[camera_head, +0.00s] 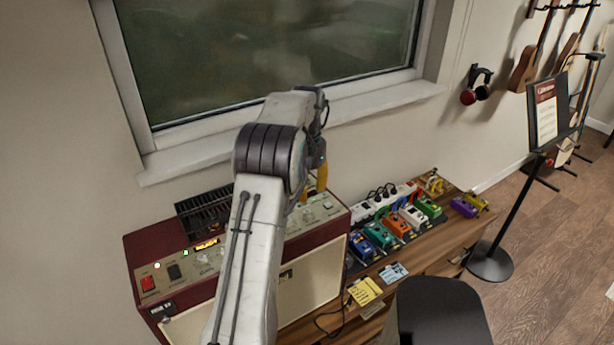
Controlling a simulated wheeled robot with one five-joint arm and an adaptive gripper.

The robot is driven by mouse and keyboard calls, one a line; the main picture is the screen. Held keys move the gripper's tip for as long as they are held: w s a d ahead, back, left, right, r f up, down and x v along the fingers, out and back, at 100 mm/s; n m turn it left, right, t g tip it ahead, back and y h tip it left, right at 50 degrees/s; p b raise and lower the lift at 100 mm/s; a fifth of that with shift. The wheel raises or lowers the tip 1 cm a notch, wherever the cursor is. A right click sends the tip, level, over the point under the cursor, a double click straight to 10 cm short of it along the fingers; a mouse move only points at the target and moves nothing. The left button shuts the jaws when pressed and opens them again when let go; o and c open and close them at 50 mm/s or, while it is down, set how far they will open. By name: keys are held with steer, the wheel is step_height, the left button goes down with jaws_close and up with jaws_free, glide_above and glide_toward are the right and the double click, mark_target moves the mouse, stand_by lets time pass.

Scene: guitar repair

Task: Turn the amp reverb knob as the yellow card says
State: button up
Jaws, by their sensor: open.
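The amp (137,257) is a dark red box with a cream front and a control panel on top, standing below the window. Pale knobs (310,216) show at the right end of its panel, and others sit left of my arm. I cannot tell which one is the reverb knob, and my arm hides the middle of the panel. My gripper (314,188), with yellow fingers, is open over the right part of the panel, partly hidden by my arm.
Several coloured pedals (397,226) and a white power strip (376,205) stand right of the amp. A music stand (512,200) stands on the floor at right. The window sill (400,95) runs behind the amp.

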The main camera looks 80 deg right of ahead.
mark_target(307, 212)
steer(key=shift+r, duration=2.2)
